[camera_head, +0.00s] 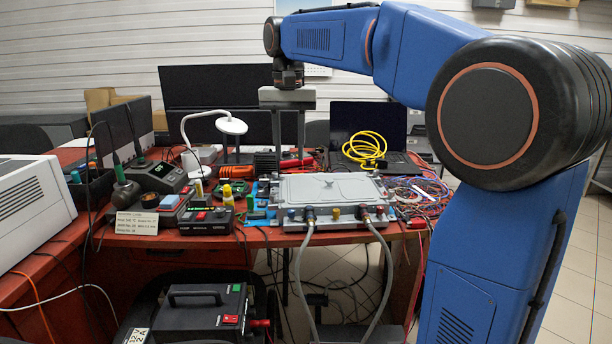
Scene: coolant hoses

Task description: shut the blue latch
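A grey plate-like unit (332,188) lies on a blue base near the front edge of the red table. Along its front are small coloured fittings, including a blue one (291,214) at the left. A coupling with dark blue on it (309,214) joins the left grey hose (299,262). The right grey hose (384,262) meets another coupling (365,212). The blue latch is too small to make out for sure, and I cannot tell its position. My gripper (289,158) points down, behind and above the unit's left part, its two fingers apart with nothing seen between them.
A white lamp (230,126), a control box (207,220) and a small sign (137,223) stand left of the unit. A yellow cable coil (364,150) lies by a laptop (368,122) behind it. Tangled wires (420,196) lie right. A black power box (188,312) stands lower, in front.

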